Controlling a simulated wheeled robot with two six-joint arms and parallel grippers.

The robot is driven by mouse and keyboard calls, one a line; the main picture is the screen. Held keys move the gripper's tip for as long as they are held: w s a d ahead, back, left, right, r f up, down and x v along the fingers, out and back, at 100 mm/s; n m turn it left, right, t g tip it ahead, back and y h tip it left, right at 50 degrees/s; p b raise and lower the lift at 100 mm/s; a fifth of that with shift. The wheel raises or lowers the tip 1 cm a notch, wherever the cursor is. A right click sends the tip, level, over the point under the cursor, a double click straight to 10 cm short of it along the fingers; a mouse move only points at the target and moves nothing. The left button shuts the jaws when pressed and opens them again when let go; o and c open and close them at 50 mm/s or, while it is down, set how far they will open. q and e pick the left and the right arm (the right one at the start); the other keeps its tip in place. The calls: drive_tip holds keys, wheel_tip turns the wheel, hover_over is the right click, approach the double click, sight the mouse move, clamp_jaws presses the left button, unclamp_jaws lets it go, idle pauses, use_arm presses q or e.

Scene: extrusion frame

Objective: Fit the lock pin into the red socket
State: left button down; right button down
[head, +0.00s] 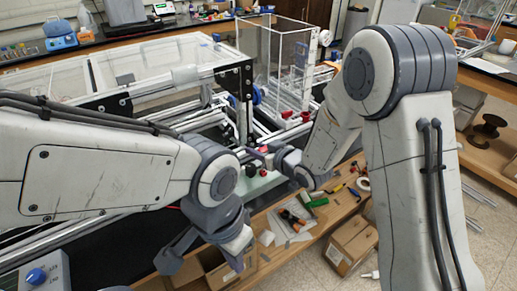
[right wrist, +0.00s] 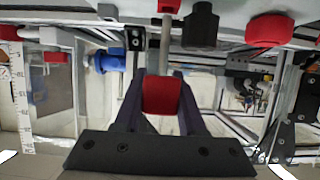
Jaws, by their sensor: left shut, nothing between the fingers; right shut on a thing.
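The lock pin (right wrist: 163,96) has a red grip and a grey shaft. My right gripper (right wrist: 160,112) is shut on the red grip, with one finger on each side. The shaft points to the top of the right wrist view, towards a small red block (right wrist: 168,5), likely the red socket, cut by the picture edge. I cannot tell whether the tip is inside it or only in front of it. In the head view my right gripper (head: 268,160) is at the frame, with the pin mostly hidden. My left gripper (head: 236,256) is shut and empty, lower and nearer.
A black knob (right wrist: 201,26) and another red part (right wrist: 268,31) are close to the right of the pin. A blue cylinder (right wrist: 105,61) is to the left. Aluminium bars surround the area. A wooden bench (head: 322,222) with small tools lies below.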

drive_tip(key=shift+f+b, duration=0.75)
drive_tip(key=shift+f, duration=0.15)
drive_tip(key=shift+c, duration=2.1)
unclamp_jaws()
drive_tip(key=b+v, duration=0.6)
drive_tip(key=v, duration=0.4)
drive_tip(key=shift+s, duration=0.15)
drive_tip(key=shift+d+r, duration=0.1)
